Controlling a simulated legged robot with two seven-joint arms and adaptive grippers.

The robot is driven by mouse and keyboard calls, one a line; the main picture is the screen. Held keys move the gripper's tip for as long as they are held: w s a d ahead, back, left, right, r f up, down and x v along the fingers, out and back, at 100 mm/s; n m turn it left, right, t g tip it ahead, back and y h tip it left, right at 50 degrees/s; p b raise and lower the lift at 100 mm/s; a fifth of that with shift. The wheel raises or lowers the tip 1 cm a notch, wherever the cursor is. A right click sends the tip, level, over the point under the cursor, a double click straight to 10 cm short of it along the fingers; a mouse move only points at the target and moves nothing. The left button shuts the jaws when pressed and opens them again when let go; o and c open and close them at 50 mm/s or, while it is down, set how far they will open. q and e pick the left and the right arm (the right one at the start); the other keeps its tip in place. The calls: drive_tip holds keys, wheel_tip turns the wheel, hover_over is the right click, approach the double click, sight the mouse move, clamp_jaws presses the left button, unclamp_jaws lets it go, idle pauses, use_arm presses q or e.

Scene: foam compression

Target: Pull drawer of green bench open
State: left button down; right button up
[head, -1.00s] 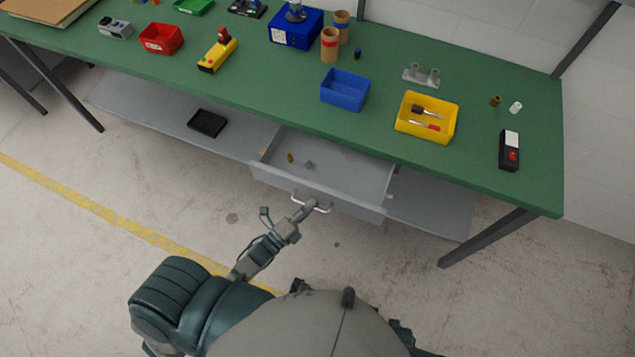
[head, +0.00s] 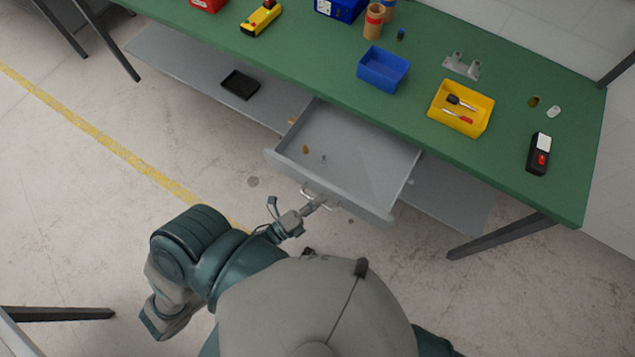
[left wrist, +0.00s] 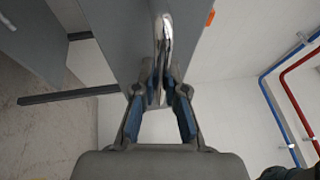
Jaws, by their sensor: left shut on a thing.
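The grey drawer (head: 352,146) hangs under the green bench (head: 300,42) and stands well out from beneath its front edge. A few small items lie inside it near its left side. Its pale bar handle (head: 307,194) is on the drawer front. My left gripper (head: 317,204) is shut on the handle. In the left wrist view the fingers (left wrist: 160,88) close around the handle (left wrist: 163,32), against the grey drawer front (left wrist: 122,35). My right gripper is not in view.
On the bench top are a blue bin (head: 383,71), a yellow bin (head: 461,110) with tools, and a black device (head: 538,153). A black tray (head: 240,84) lies on the grey lower shelf (head: 190,68). Bench legs (head: 505,236) stand on the floor; floor left of my arm is clear.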

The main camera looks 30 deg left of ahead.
use_arm(q)
drive_tip(key=c, duration=1.3)
unclamp_jaws()
drive_tip(key=shift+s+d+f, duration=0.1)
drive_tip(key=shift+d+f, duration=0.05)
drive_tip(key=shift+f, duration=0.15)
drive_tip(key=shift+o, duration=0.5)
drive_tip(key=shift+r, duration=0.15)
drive_tip(key=v, duration=1.2)
